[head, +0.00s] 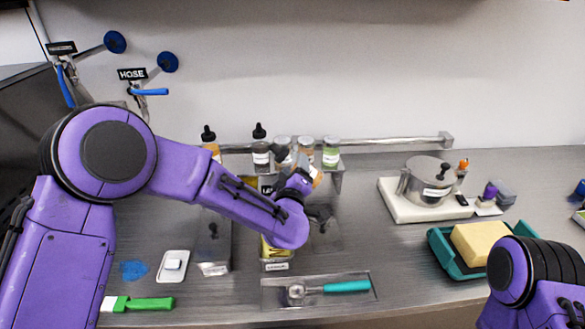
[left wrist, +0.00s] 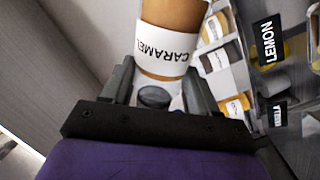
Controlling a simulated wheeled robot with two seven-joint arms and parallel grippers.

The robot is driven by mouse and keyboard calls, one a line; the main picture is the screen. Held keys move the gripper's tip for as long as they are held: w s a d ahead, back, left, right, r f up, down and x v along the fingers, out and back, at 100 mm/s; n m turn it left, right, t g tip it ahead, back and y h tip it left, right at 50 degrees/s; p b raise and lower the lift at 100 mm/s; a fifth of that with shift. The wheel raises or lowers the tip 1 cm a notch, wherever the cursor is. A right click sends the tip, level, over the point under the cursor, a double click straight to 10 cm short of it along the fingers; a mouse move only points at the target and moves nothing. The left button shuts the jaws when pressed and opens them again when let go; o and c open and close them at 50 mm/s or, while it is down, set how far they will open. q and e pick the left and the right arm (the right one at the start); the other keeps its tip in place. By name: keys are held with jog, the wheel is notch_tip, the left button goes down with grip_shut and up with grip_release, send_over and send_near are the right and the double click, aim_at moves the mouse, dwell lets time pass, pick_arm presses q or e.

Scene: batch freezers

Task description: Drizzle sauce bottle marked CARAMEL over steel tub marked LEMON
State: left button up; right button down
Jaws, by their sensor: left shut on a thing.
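My left gripper (head: 303,165) is shut on the sauce bottle, which is mostly hidden behind the gripper in the head view; a small orange part shows there (head: 317,177). In the left wrist view the amber bottle (left wrist: 182,14) has a white CARAMEL label and stands between the two fingers. The LEMON tub (head: 270,249), with yellow contents and a white label, sits at the counter's middle, partly hidden under my left forearm. A black LEMON sign (left wrist: 268,40) shows in the left wrist view. My right gripper is out of view.
Dropper bottles (head: 261,155) and lidded jars (head: 331,152) stand on a back shelf. A scoop with a teal handle (head: 345,286) lies in a front tray. A steel pot (head: 428,180) and a teal tray with a yellow sponge (head: 480,243) are at right.

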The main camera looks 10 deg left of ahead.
aim_at(295, 159)
pick_arm(q)
jog(key=shift+r+m+p, duration=0.45)
jog(key=shift+r+m, duration=0.05)
jog(key=shift+m, duration=0.3)
jog(key=shift+w+r+m+p, duration=0.1)
jog(key=shift+r+m+p, duration=0.25)
jog(key=shift+m+p, duration=0.5)
jog(key=shift+r+m, duration=0.2)
jog(key=shift+m, duration=0.55)
jog(key=shift+r+m, duration=0.1)
jog(key=shift+m, duration=0.9)
jog(key=m, duration=0.3)
jog(key=shift+r, duration=0.35)
